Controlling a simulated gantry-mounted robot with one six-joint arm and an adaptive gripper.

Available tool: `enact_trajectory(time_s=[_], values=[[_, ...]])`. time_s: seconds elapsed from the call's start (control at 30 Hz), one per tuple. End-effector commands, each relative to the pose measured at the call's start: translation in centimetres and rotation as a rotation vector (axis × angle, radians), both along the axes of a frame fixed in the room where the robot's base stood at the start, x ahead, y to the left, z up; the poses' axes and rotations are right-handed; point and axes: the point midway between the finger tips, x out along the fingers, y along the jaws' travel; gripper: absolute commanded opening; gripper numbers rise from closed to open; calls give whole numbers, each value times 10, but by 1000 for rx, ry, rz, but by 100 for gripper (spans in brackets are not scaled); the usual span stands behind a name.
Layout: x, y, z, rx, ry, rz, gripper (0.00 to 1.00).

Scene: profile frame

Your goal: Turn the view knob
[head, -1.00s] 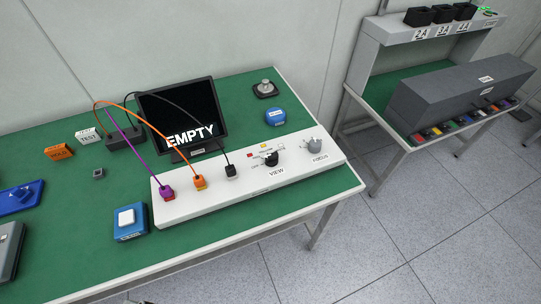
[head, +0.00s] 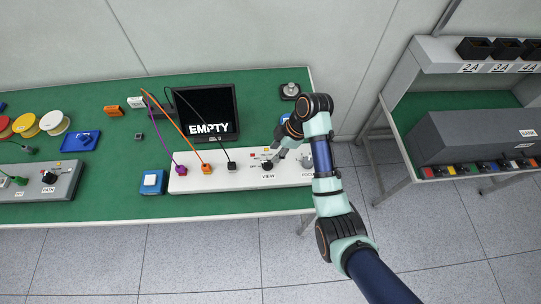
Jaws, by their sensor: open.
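The black view knob (head: 267,165) sits on the white console (head: 240,182), above the VIEW label, with small coloured marks around it. My gripper (head: 272,160) is open, right at the knob, reaching down from the upper right. Its fingers are small in the head view, and I cannot tell whether they touch the knob. The monitor (head: 207,108) behind the console reads EMPTY.
Purple, orange and black plugs with cables stand in the console left of the knob, the orange one (head: 207,169) in the middle. A blue box (head: 152,182) lies at its left. A grey PATH console (head: 40,185) stands further left. A shelf bench (head: 470,130) is at right.

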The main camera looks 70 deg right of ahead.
Motion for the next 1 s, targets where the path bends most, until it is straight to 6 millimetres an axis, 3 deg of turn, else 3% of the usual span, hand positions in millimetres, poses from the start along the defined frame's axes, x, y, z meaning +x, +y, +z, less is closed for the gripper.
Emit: enact_trajectory(time_s=[0.33, 0.7, 0.93, 1.0], values=[[21, 10, -58, 0, 2, -1, 41], [25, 11, -66, -2, 1, -3, 41], [25, 11, -66, -2, 1, -3, 2], [25, 11, -66, -2, 1, -3, 0]])
